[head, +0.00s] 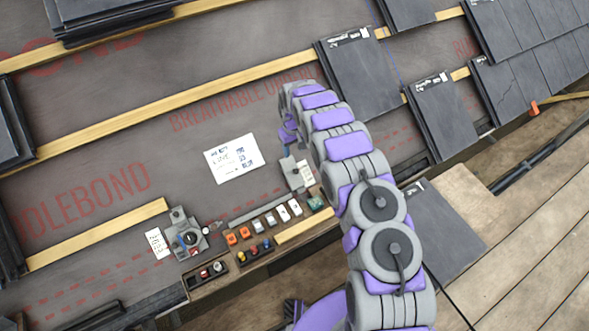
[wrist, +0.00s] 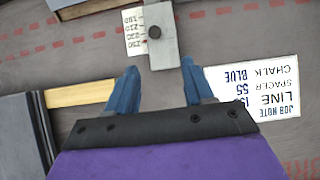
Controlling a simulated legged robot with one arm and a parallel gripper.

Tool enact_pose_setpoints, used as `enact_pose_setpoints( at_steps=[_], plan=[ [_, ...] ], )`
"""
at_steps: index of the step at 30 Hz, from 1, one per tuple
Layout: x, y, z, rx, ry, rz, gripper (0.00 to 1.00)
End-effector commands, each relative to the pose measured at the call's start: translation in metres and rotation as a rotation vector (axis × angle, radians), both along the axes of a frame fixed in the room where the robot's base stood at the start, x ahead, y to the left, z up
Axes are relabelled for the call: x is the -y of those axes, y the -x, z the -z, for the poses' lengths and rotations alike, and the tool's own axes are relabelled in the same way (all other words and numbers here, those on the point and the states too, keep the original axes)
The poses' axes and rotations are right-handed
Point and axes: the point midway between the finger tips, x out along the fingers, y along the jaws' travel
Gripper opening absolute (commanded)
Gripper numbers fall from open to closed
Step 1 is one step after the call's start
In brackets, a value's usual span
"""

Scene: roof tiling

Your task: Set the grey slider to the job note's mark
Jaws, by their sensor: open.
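In the wrist view, the grey slider plate (wrist: 163,50) with a dark round knob lies just ahead of my gripper. A white scale label (wrist: 132,40) with several printed numbers, upside down, sits beside it. My gripper (wrist: 159,66) is open and empty. The plate's near end appears between its blue fingertips; I cannot tell the height gap. The job note (wrist: 262,92) lies to the right and reads LINE, SPACER 55, CHALK BLUE; the LINE number is not fully legible. In the head view, the note (head: 231,158) lies left of my arm, and the slider's label (head: 301,175) is beside my gripper.
In the head view, a rail (head: 255,208) runs above a tray of several coloured blocks (head: 243,256). A grey dial device (head: 188,238) stands left. Wooden battens (head: 180,102) cross the membrane. Slates (head: 360,80) lie right and stacked at top left.

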Motion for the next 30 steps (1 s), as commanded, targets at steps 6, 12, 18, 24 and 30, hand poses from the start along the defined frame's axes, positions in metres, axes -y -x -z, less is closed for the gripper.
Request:
enact_pose_setpoints(
  at_steps=[6,12,18,24,30],
  plan=[
    [0.007,0.000,0.046,-0.002,-0.005,0.002,0.52],
    [0.002,0.000,0.086,-0.001,0.000,0.001,0.52],
    [0.001,0.002,0.121,-0.004,0.003,0.000,0.52],
    [0.004,0.000,0.136,0.001,-0.001,0.001,0.52],
    [0.006,0.000,0.139,0.001,-0.003,0.003,0.52]
  ],
)
